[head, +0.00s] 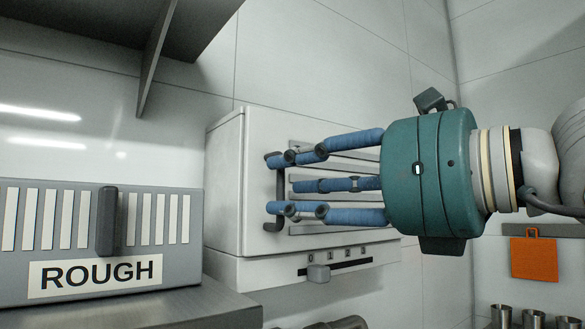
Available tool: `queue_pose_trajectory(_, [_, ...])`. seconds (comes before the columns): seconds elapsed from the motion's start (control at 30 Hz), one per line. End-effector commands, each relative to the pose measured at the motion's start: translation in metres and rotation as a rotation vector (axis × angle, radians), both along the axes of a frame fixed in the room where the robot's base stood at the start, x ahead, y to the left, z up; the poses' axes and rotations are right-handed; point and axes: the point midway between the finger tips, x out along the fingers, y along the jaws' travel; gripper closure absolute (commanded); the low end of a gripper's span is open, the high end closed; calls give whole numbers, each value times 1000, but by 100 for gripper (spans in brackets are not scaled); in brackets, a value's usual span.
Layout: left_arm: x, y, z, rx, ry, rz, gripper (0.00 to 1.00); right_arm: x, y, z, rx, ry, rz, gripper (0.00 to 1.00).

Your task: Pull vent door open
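A pale box unit (228,180) stands by the wall. Its front, with grey horizontal slats (340,230), looks like the vent door. A dark vertical bar handle (279,180) sits at the front's left side. My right gripper (283,186) comes in from the right with three blue fingers stretched out and spread. The upper and lower fingertips overlap the handle in the picture, and the middle tip ends just right of it. Whether they touch the handle cannot be told. The fingers and the teal palm hide part of the slats. The front appears closed. My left gripper is not in view.
A grey slatted box labelled ROUGH (95,273), with its own dark handle (107,222), stands at left on a metal surface (200,306). A dark shelf (110,25) hangs above. A slider (319,273) lies below the slats. An orange board (534,258) hangs at right.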

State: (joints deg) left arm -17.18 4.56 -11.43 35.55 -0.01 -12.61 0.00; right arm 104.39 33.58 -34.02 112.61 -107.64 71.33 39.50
Motion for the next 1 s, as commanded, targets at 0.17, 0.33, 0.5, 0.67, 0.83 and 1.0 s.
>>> queue_pose_trajectory(0.17, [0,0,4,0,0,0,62,5,6,-1,0,1,1,66])
queue_pose_trajectory(0.33, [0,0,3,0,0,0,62,6,6,-1,0,0,0,66])
queue_pose_trajectory(0.5, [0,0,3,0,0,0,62,5,6,-1,0,0,0,90])
queue_pose_trajectory(0.67, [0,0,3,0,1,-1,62,5,6,-1,0,0,0,100])
queue_pose_trajectory(0.83, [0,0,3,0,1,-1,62,5,5,-1,0,0,2,100])
queue_pose_trajectory(1.0, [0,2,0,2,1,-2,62,-1,1,-2,1,0,22,100])
